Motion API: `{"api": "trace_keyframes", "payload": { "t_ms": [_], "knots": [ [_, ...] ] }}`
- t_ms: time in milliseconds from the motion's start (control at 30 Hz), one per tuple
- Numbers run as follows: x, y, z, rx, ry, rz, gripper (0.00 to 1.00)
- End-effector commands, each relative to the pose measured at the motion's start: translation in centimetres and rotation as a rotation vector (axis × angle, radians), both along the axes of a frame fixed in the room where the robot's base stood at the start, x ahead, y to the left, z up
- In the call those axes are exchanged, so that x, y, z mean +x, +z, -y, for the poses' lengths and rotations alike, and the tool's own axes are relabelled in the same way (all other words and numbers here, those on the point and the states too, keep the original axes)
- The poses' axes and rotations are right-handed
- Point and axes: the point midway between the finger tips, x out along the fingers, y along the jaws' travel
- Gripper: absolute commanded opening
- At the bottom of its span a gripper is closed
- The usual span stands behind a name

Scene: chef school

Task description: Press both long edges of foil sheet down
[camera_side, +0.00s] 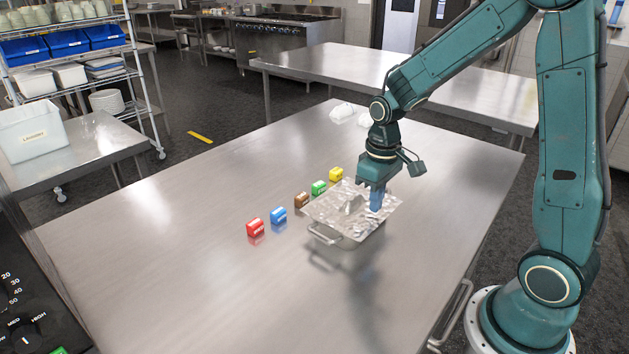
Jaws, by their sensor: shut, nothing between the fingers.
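A crinkled silver foil sheet (332,204) lies over the top of a metal pan (350,241) on the steel table. A pan handle (324,234) shows at the near left end. The foil has a raised bump near its middle, left of my gripper. My gripper (376,208) points down at the right part of the foil with its blue fingers shut and nothing between them. The fingertips appear at the foil surface; I cannot tell whether they touch it. My gripper hides part of the foil's far right side.
Several small colored blocks stand in a row left of and behind the pan: red (255,227), blue (278,215), brown (301,200), green (319,188) and yellow (336,174). White items (345,114) lie at the table's far end. The table's left and front areas are clear.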

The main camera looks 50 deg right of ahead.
Motion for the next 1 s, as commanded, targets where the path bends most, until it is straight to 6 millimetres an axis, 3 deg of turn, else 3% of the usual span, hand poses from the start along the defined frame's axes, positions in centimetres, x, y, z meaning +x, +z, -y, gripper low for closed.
{"api": "trace_keyframes", "payload": {
  "t_ms": [1000],
  "knots": [
    [0.00, -1.02, 0.00, 0.000, 0.000, -0.001, 0.00]
  ]
}}
